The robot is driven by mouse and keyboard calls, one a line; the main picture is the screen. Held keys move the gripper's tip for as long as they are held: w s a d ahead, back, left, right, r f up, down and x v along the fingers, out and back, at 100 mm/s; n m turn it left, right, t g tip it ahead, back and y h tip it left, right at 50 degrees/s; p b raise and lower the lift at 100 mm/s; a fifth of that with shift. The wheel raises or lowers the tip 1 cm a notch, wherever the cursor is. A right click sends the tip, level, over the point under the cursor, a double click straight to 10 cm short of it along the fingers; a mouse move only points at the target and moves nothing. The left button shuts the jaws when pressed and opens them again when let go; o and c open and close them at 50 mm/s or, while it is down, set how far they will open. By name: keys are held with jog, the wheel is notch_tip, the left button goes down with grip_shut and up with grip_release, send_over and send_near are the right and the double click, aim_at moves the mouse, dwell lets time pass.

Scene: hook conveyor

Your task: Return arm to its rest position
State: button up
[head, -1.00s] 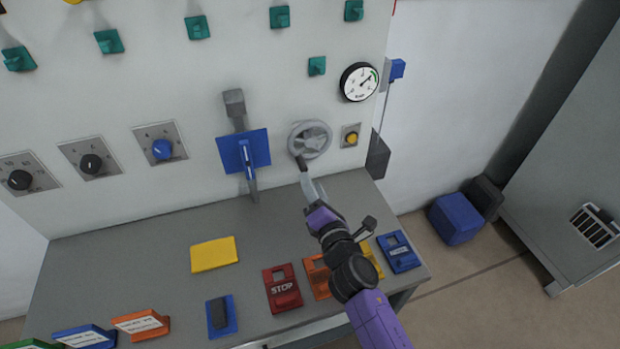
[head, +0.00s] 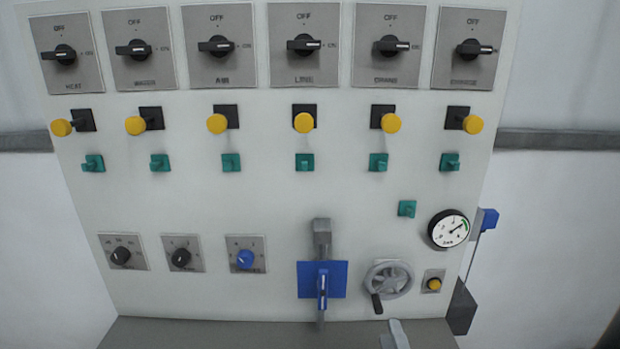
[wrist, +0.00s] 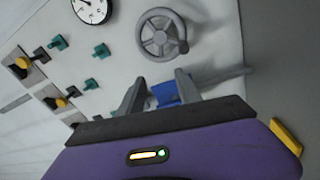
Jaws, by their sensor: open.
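My gripper (wrist: 158,98) is open in the wrist view, its two grey fingers apart with nothing held between them. The panel's grey handwheel (wrist: 163,35) shows beyond the fingers, apart from them. A blue lever plate (wrist: 166,93) shows behind the gap between the fingers, partly hidden by the gripper. In the head view only a grey tip of my gripper (head: 396,335) shows at the bottom edge, below the handwheel (head: 388,285). The rest of my arm is out of that view.
The white control panel (head: 200,210) stands ahead with rotary switches, yellow buttons, green switches, dials and a gauge (head: 448,229). The blue plate with its lever (head: 322,279) sticks out left of the handwheel. The grey table (head: 210,334) lies along the panel's foot.

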jog(key=s+d+m+g, duration=0.1)
jog(key=s+m, duration=0.7)
jog(key=s, duration=1.2)
jog(key=s+d+r+m+g, duration=0.1)
jog(key=s+m, duration=0.7)
jog(key=s, duration=1.3)
jog(key=shift+s+d+r+g+h, duration=0.3)
jog(key=shift+d+g, duration=0.5)
jog(key=shift+g, duration=0.4)
